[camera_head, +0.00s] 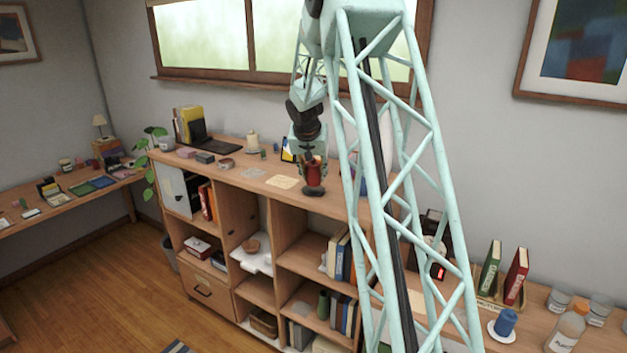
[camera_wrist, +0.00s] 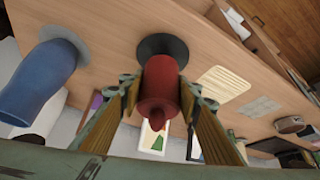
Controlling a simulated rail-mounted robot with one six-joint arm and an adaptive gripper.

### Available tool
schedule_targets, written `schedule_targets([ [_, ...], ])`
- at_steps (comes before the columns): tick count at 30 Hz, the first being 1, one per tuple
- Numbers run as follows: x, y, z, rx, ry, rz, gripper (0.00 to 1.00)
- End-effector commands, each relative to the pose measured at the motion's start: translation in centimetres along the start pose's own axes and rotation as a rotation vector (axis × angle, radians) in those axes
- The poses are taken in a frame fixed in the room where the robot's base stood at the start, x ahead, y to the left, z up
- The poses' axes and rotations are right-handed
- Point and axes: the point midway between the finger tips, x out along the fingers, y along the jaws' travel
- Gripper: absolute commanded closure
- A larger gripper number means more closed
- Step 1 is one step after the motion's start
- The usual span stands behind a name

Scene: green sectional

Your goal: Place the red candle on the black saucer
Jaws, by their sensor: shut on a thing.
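The red candle (camera_head: 315,173) is between the fingers of my gripper (camera_head: 310,160), above the shelf unit's top. In the wrist view, the two fingers (camera_wrist: 160,93) are shut on the sides of the red candle (camera_wrist: 159,80), its wick end toward the camera. The black saucer (camera_head: 313,191) lies on the wooden top directly below the candle. In the wrist view, the candle's far end overlaps the black saucer (camera_wrist: 163,43) and hides part of it. I cannot tell whether the candle's base touches the saucer.
A blue candle (camera_wrist: 38,82) stands on a grey saucer (camera_wrist: 65,38) beside the black one. A beige printed sheet (camera_head: 282,182) lies on the other side. A black laptop (camera_head: 208,143) and a cream candle (camera_head: 253,140) are farther left. My arm hides part of the top.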

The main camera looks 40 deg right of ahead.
Motion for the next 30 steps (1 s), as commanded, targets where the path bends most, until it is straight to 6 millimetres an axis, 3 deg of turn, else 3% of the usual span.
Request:
schedule_targets([
  [7,1.7,0.0,1.0,-0.002,0.000,0.000,0.83],
  [24,2.1,0.0,1.2,-0.001,0.001,0.000,0.83],
  [25,2.1,0.0,1.2,-0.001,0.000,0.000,0.68],
  [30,2.1,0.0,1.2,-0.001,0.000,0.000,0.55],
])
